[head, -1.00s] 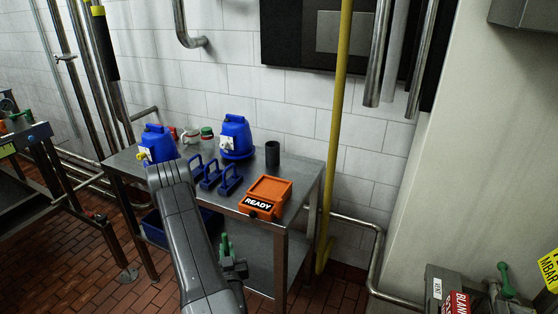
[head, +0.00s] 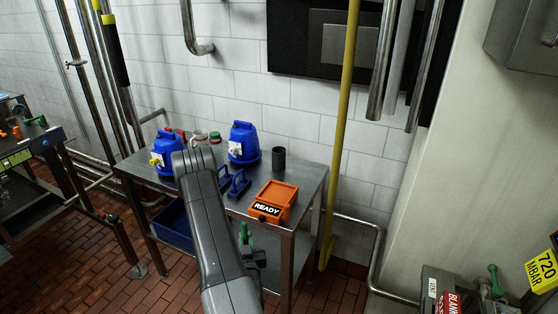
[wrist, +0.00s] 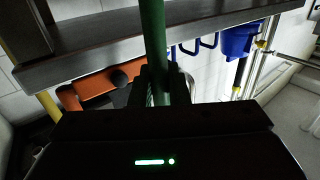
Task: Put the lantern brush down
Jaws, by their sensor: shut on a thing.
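The lantern brush is likely the green rod-like thing (wrist: 153,45) that runs upward between my fingers in the wrist view. Its green upper part (head: 244,234) also shows in the head view, upright beside my forearm, in front of the steel table's front side. My gripper (head: 252,258) is small and partly hidden behind my arm in the head view. In the wrist view my gripper (wrist: 155,90) is shut on the green shaft. The brush's far end is out of the wrist picture.
A steel table (head: 307,185) bears an orange READY box (head: 272,202), blue handles (head: 238,184), two blue lanterns (head: 243,144) and a dark cup (head: 279,158). A yellow pole (head: 341,130) stands at its right. A blue bin (head: 174,225) sits on the lower shelf.

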